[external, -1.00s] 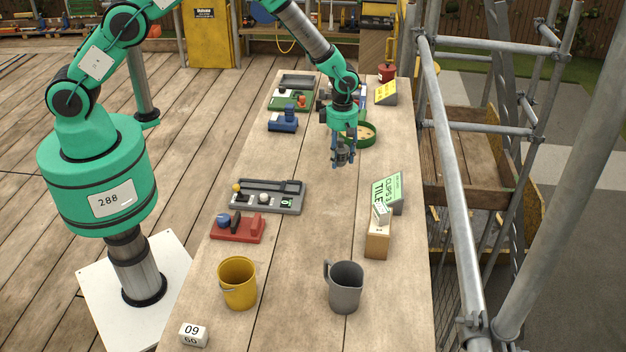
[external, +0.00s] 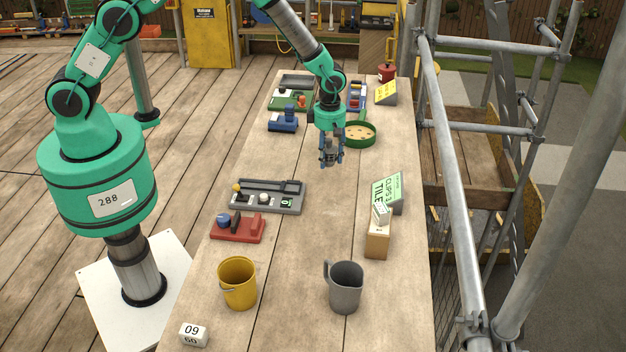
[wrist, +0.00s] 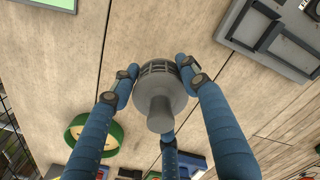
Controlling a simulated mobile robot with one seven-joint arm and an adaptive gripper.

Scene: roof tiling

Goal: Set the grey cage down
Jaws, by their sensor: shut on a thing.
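The grey cage (wrist: 163,92) is a round grey piece with a slotted band and a stubby knob, seen from above in the wrist view. The blue fingers of my gripper (wrist: 160,78) are closed around its sides. In the external view my gripper (external: 331,158) hangs pointing down over the table (external: 320,225), with the cage (external: 331,148) small and partly hidden between the fingers. Bare planks lie below it. I cannot tell the exact gap between the cage and the table.
A round green tray (external: 373,134) is right of my gripper. A grey compartment tray (external: 297,197) and red rack (external: 247,232) lie front left. A blue block (external: 283,122) is left. A green sign (external: 386,190), yellow bucket (external: 238,285) and grey jug (external: 346,290) stand nearer.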

